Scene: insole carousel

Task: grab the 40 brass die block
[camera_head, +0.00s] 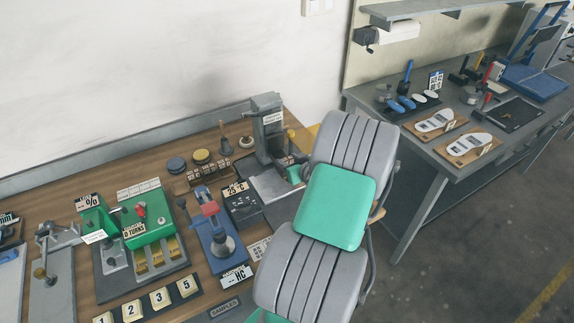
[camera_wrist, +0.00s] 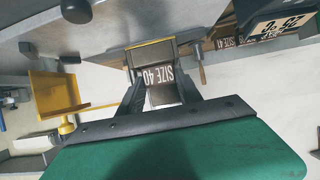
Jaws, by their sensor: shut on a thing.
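My gripper (camera_wrist: 162,88) is shut on a dark block with a white "SIZE 40" label, the 40 die block (camera_wrist: 160,72). A yellow brass-coloured edge shows along the block's far side in the wrist view. The two black fingers are on either side of it. I cannot tell whether the block is touching a surface below. In the head view my arm covers most of the gripper beside the grey press (camera_head: 268,125), and the block cannot be made out clearly there.
A wooden rack (camera_head: 205,176) of small dark blocks stands left of the press. A green counter machine (camera_head: 147,222), a blue hand press (camera_head: 215,235) and a 25 °C box (camera_head: 241,203) crowd the bench. A second bench (camera_head: 430,150) with insoles stands at right.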

